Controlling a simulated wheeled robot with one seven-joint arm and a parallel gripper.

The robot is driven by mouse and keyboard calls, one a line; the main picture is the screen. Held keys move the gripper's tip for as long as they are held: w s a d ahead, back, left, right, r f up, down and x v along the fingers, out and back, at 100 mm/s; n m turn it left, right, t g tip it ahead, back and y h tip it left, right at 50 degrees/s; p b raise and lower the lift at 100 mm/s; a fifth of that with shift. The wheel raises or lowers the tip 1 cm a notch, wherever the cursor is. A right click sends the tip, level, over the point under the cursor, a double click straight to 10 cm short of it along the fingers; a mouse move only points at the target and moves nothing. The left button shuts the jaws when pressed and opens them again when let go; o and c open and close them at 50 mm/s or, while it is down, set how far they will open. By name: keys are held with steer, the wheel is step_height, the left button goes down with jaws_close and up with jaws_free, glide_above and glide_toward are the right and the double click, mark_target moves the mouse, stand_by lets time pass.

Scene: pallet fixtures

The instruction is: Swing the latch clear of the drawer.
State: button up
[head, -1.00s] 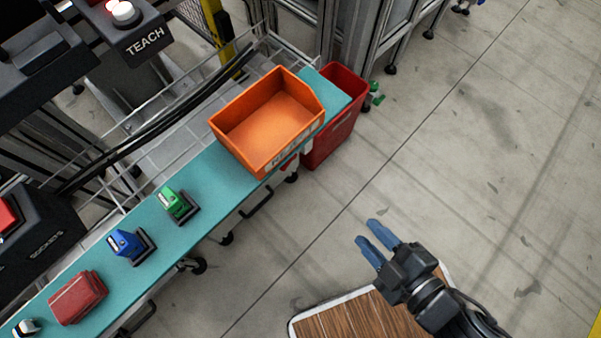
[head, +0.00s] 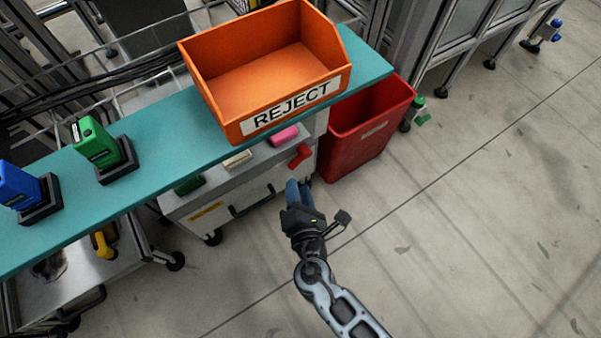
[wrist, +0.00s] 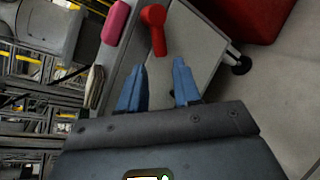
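The red latch (head: 300,156) is at the upper right corner of the pale drawer (head: 232,206), below the bench top. In the wrist view, the latch (wrist: 156,30) shows a round head and a short arm, just beyond my fingertips and roughly in line with the gap between them. The drawer front (wrist: 192,45) lies behind the fingers there. My gripper (head: 298,184) is in front of the drawer's right end, a little below the latch. Its blue fingers (wrist: 159,78) are apart with nothing between them. I see no clear contact with the latch.
A red bin (head: 352,145) stands close to the right of the drawer unit. An orange REJECT box (head: 215,108) sits above on the teal bench (head: 150,160). Pink (head: 284,134), cream and green items lie on the unit's top. Floor (head: 460,230) to the right is clear.

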mark_target(294, 167)
steer(key=b+x, duration=0.2)
steer(key=x, duration=0.4)
steer(key=shift+w+f, duration=0.1)
steer(key=shift+w, duration=0.3)
jaws_close()
